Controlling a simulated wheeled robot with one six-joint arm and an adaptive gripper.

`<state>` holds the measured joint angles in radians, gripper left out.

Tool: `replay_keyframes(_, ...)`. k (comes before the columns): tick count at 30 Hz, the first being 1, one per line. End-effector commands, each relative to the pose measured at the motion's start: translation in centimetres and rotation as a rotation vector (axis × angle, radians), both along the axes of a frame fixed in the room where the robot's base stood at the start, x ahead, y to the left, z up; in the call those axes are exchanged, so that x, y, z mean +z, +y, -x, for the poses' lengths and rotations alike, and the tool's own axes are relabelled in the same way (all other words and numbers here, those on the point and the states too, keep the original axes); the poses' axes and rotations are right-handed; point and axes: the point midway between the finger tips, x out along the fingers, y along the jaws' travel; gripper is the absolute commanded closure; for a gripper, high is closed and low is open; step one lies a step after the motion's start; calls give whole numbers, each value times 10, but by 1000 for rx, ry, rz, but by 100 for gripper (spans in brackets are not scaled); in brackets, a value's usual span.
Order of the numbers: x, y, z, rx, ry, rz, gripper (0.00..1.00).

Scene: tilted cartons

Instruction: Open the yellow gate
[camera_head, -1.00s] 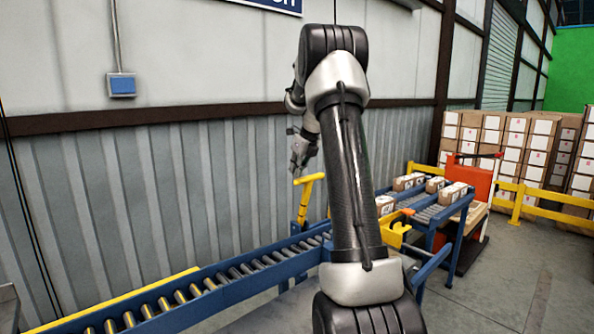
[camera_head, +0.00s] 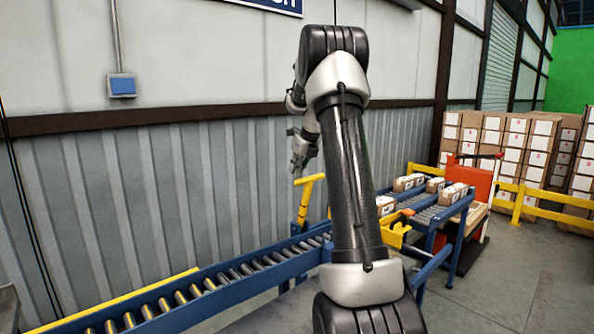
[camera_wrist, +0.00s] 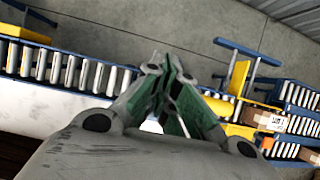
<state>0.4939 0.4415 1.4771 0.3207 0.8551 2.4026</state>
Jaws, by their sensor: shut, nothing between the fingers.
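A yellow upright with a slanted T-shaped top (camera_head: 306,195) stands at the far side of the roller conveyor, near the middle of the head view. A second yellow part (camera_head: 396,236) sits to the right of my arm, by the conveyor junction. I cannot tell how these two join as a gate, since my arm hides the space between them. The wrist view shows a yellow upright plate (camera_wrist: 238,78) right of the fingers. My gripper (camera_head: 297,170) is above the T-shaped top, apparently apart from it. Its fingers (camera_wrist: 165,62) are shut and empty.
A blue-framed roller conveyor (camera_head: 210,307) runs from lower left toward the middle. Cartons (camera_head: 408,182) lie on the conveyor beyond. A corrugated wall (camera_head: 150,200) stands close behind. A red-orange machine (camera_head: 476,190) and yellow railing (camera_head: 545,197) are at right. Open floor lies at lower right.

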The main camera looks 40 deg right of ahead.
Motion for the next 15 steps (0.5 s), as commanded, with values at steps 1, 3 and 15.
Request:
replay_keyframes(1,-9,2,2,1,14,-10,100)
replay_keyframes(3,-9,2,2,1,14,-10,100)
replay_keyframes(15,2,2,6,0,11,-8,100)
